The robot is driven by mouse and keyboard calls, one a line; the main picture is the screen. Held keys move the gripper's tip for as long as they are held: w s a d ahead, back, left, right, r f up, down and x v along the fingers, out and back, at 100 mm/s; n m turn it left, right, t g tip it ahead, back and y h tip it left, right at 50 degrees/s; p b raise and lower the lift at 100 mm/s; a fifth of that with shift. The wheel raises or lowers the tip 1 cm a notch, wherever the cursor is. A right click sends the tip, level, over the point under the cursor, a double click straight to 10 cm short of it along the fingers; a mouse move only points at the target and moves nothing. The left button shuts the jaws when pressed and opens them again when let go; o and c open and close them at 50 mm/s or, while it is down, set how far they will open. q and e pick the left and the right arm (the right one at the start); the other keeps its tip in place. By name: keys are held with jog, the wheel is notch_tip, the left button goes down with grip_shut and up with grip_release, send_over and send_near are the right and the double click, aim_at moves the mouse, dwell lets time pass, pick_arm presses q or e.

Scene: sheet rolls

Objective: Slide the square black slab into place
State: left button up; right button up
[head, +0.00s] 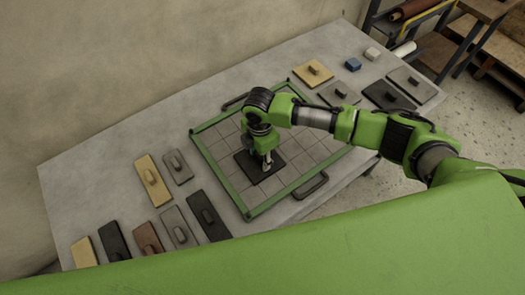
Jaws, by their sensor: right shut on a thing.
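The square black slab (256,176) lies inside the green-rimmed tray (235,195), in its lower middle part, over the grid of square tiles. My right gripper (266,164) points down over the slab and is shut on its handle, which the fingers mostly hide. The tray has a dark handle (311,186) on its lower right side and another at its upper left. The rest of the tray floor shows bare grid squares. I cannot tell whether the slab touches the floor. My left gripper is not in view.
Several slabs with knobs lie left of the tray, among them a tan one (153,180) and a long black one (208,216). More slabs, including a black one (389,95), and small blocks (353,64) lie at the right. The grey table (110,165) is clear at upper left.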

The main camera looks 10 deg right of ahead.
aim_at(256, 179)
jog(key=shift+g, duration=0.3)
jog(key=shift+s+a+f+p, duration=0.2)
jog(key=shift+s+a+p, duration=0.3)
jog(key=shift+s, duration=0.45)
jog(key=shift+s+a+f+p, duration=0.15)
jog(key=shift+s+a+p, duration=0.25)
jog(key=shift+s, duration=0.5)
jog(key=shift+s+a+f+p, duration=0.2)
jog(key=shift+s+a+p, duration=0.3)
jog(key=shift+s, duration=0.45)
jog(key=shift+s+a+p, duration=0.25)
jog(key=shift+s+p, duration=0.5)
jog(key=shift+s, duration=0.3)
jog(key=shift+f, duration=0.1)
jog(key=o, duration=1.2)
jog(key=shift+c, duration=0.2)
jog(key=shift+o, duration=1.3)
jog(key=shift+s, duration=0.1)
jog(key=shift+r, duration=0.25)
notch_tip(256, 179, up, 12)
jog(key=shift+w, duration=0.35)
